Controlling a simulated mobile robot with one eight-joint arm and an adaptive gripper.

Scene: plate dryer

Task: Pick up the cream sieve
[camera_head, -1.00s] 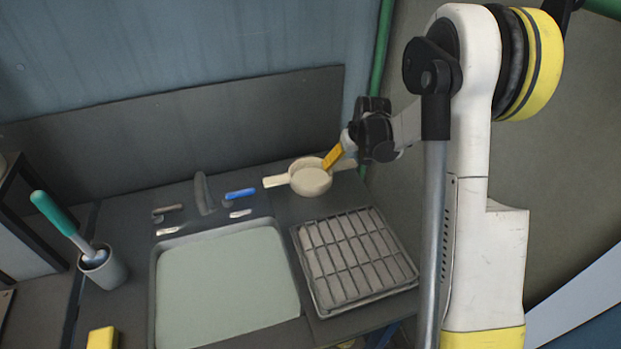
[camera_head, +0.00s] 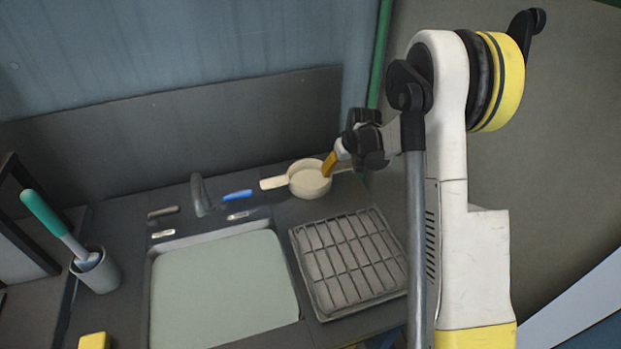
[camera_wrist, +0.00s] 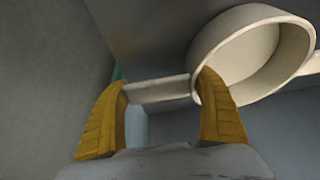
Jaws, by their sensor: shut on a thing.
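The cream sieve (camera_head: 310,182) is a round, pale bowl shape with a flat handle on each side, at the back right of the counter. In the wrist view the sieve (camera_wrist: 255,55) fills the upper right, one handle running between the yellow fingers. My gripper (camera_head: 329,162) reaches it from the right and is shut on it at the right-hand side. In the wrist view one finger of my gripper (camera_wrist: 160,88) lies against the bowl's rim and the other is at the handle's far end. I cannot tell whether the sieve touches the counter.
A grey drying rack (camera_head: 348,265) lies in front of the sieve. The sink (camera_head: 225,290) is to the left, with a tap (camera_head: 200,195) and a blue-handled item (camera_head: 237,195) behind it. A brush holder (camera_head: 95,272) stands far left. The back wall (camera_head: 180,130) is close behind.

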